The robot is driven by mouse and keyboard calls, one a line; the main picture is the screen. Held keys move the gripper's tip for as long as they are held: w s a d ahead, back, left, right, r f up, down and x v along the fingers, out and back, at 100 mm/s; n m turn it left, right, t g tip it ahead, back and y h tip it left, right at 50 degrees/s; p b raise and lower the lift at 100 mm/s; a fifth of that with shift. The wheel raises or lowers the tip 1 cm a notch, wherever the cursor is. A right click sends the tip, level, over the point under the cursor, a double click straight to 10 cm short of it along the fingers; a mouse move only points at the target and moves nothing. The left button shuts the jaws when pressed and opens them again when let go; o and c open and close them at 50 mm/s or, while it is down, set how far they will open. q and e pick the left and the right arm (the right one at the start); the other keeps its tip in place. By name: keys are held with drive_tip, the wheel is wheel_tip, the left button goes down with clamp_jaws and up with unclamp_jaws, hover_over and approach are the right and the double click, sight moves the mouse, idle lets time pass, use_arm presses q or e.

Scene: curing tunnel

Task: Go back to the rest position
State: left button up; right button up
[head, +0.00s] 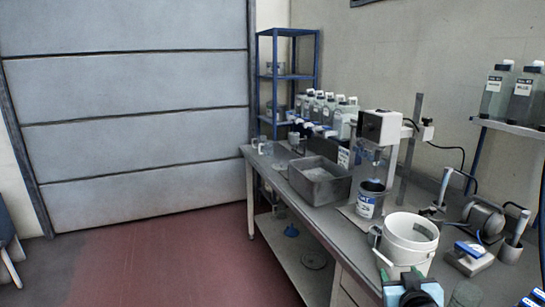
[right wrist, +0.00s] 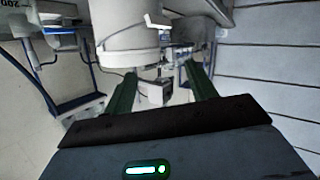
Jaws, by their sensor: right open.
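My right gripper (head: 401,272) is at the bottom of the head view, at the front edge of the bench, close by the white bucket (head: 410,243). In the right wrist view its two green fingers stand apart with nothing held between their tips (right wrist: 161,76). The bucket also shows large at the top of that view (right wrist: 125,28), just beyond the fingers. I cannot tell whether the fingers touch it. My left gripper is in neither view.
The grey bench (head: 330,222) runs along the right wall. It carries a grey metal bin (head: 319,181), a mixer stand (head: 380,128) over a labelled can (head: 370,202), and a blue-topped tool (head: 468,257). A blue shelf rack (head: 287,72) stands behind. The red floor (head: 170,262) at left is clear.

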drive_tip(key=s+a+f+n+g+y, duration=0.1)
drive_tip(key=s+a+f+g+y, duration=0.15)
drive_tip(key=s+f, duration=0.9)
drive_tip(key=s+a+f+n+g+y, duration=0.15)
drive_tip(key=s+a+f, duration=0.25)
drive_tip(key=s+f, duration=0.75)
drive_tip(key=s+a+f+g, duration=0.1)
drive_tip(key=s+a+f, duration=0.1)
drive_tip(key=s+f, duration=0.4)
drive_tip(key=s, duration=0.4)
drive_tip(key=shift+a+y, duration=0.25)
drive_tip(key=shift+y, duration=0.05)
